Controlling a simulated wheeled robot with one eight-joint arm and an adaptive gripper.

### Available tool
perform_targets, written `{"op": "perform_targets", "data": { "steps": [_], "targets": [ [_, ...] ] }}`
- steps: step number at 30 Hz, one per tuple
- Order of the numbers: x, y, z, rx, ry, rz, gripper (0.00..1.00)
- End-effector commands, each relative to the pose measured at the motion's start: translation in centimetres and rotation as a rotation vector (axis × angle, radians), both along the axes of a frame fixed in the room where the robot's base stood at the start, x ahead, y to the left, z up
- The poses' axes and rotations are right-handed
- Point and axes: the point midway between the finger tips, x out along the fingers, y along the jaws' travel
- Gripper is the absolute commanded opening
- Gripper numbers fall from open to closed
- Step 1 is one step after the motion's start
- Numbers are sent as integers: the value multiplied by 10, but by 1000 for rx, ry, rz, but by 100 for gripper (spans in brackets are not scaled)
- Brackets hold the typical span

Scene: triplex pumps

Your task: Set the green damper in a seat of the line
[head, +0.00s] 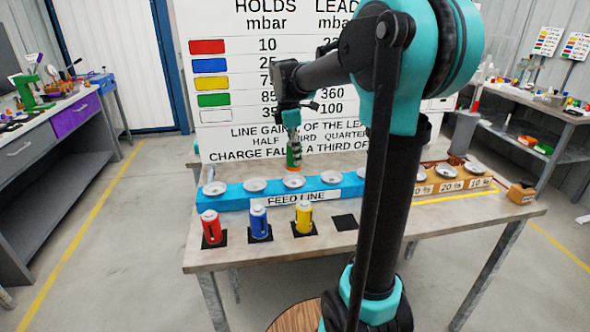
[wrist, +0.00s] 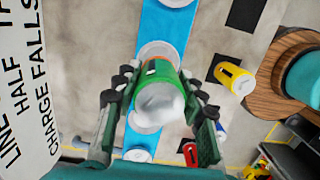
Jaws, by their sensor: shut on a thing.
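My gripper (head: 292,137) is shut on the green damper (head: 293,158). The damper hangs roughly upright above the blue feed line (head: 235,200), over or near its middle seat (head: 293,182); a small gap seems to show beneath it. In the wrist view the green damper (wrist: 157,73) sits between the two fingers of my gripper (wrist: 160,105), its pale end towards the camera. It partly hides the line; one seat (wrist: 157,50) shows behind it and another (wrist: 145,120) below. Exact alignment with a seat cannot be told. The visible seats look empty.
Red (head: 211,228), blue (head: 259,222) and yellow (head: 303,217) dampers stand on black pads in front of the line. A black pad (head: 344,221) right of them is bare. A board (head: 240,110) stands behind. A brown block with labelled dishes (head: 450,186) is at right.

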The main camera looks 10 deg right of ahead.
Motion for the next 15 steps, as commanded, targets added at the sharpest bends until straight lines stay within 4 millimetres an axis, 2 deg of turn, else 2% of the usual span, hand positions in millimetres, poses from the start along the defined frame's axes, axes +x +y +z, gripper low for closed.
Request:
{"op": "perform_targets", "data": {
  "steps": [15],
  "targets": [
    [0, 0, -55, 0, 0, 0, 0]
  ]
}}
